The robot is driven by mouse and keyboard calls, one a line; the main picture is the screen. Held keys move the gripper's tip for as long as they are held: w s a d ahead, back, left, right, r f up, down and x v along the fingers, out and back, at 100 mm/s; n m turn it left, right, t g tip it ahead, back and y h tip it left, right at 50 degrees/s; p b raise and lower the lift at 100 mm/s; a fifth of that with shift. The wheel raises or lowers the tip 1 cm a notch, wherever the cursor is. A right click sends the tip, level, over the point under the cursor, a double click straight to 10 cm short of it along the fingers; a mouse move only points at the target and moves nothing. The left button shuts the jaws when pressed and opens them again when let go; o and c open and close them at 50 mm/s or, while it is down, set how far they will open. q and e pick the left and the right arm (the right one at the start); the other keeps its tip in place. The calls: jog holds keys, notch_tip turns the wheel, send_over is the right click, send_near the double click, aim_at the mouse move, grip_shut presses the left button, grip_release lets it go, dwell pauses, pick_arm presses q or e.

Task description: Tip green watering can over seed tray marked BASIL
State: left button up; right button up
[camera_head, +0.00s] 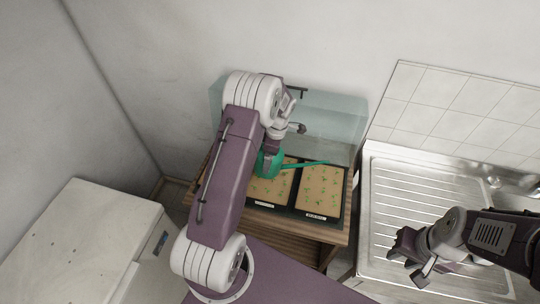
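The green watering can (267,165) is at the back of the left seed tray, partly hidden by my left arm. Its thin spout points right, across the back of the right seed tray. My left gripper (271,147) is at the top of the can and appears shut on it; the fingertips are mostly hidden. Two dark-framed seed trays hold brown soil with green sprouts: the left tray (267,192) and the right tray (320,190). Each has a small white front label, too small to read. My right gripper (411,267) is open and empty over the sink drainer.
The trays stand on a wooden bench (300,228) with a clear glass-like panel (335,110) behind. A ribbed steel sink drainer (395,205) is at the right, below wall tiles. A white cabinet (75,235) stands at the left.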

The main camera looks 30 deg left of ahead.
pick_arm(q)
jog(key=shift+r, duration=0.1)
jog(key=shift+r+y, duration=0.7)
jog(key=shift+r, duration=0.8)
dwell(1.4)
jog(key=shift+f, duration=0.4)
jog(key=f+h+b, duration=0.1)
jog(key=f+b, duration=0.1)
jog(key=f+h+b, duration=0.1)
jog(key=f, duration=0.2)
jog(key=shift+d+h+b, duration=0.2)
jog(key=shift+h+b, duration=0.1)
jog(key=shift+b, duration=0.1)
jog(key=shift+f, duration=0.2)
jog(key=shift+w+r, duration=0.15)
jog(key=shift+r, duration=0.05)
